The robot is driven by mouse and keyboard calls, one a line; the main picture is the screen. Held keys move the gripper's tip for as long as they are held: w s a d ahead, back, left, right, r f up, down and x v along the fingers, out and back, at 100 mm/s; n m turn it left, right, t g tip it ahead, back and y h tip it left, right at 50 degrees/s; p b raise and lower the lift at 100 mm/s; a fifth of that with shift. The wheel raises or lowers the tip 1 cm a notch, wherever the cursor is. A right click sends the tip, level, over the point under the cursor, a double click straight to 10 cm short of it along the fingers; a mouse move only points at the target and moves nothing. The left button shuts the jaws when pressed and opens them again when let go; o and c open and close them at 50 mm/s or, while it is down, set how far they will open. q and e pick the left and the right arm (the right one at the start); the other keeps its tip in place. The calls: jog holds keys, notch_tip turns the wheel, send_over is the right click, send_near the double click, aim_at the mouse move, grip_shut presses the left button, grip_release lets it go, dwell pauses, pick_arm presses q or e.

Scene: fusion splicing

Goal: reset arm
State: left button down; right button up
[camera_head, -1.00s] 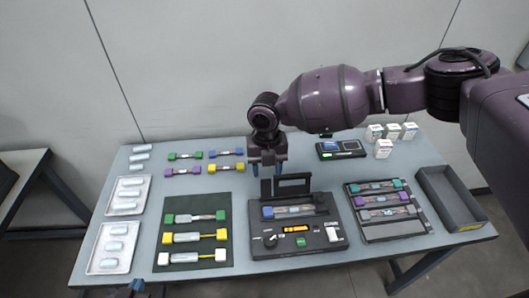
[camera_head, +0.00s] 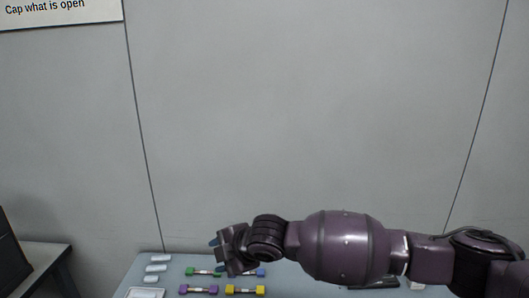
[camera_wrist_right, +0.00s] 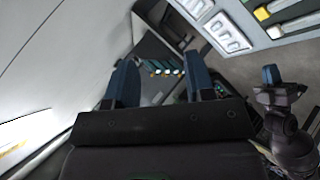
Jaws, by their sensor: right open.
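My right arm crosses the lower right of the head view. Its gripper (camera_head: 219,254) points left above the back of the table, beside the coloured cable pieces. The blue fingers stand apart with nothing between them in the wrist view (camera_wrist_right: 161,82). At the right edge of the wrist view is a dark arm end with a blue fingertip, seemingly my left gripper (camera_wrist_right: 272,88); whether it is open cannot be told. The head view does not show my left gripper.
At the table's back are green (camera_head: 203,271), blue, purple (camera_head: 199,289) and yellow (camera_head: 246,290) capped pieces. White sleeves (camera_head: 156,268) lie left of them. A wall (camera_head: 320,110) with a sign (camera_head: 60,12) stands behind. The rest of the table is below the head view.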

jog(key=d+r+m+t+y, duration=0.3)
jog(key=r+m+t+y, duration=0.15)
jog(key=m, duration=0.45)
jog(key=s+d+f+m+t+h, duration=0.25)
jog(key=d+f+m, duration=0.25)
jog(key=d, duration=0.5)
jog(key=s+d+f+m+t+h, duration=0.2)
jog(key=d+f+m+t+h, duration=0.3)
jog(key=d, duration=0.4)
jog(key=s+d+f+m+g+h, duration=0.2)
jog(key=s+d+f, duration=0.5)
jog(key=s+f, duration=0.2)
jog(key=s+d+f+m+g+h, duration=0.3)
jog(key=s+d+f, duration=0.5)
jog(key=s+f, duration=0.2)
jog(key=shift+s+d+f+g+h, duration=0.2)
jog(key=shift+s+d+g+h, duration=0.1)
jog(key=shift+s, duration=0.85)
jog(key=shift+a, duration=0.1)
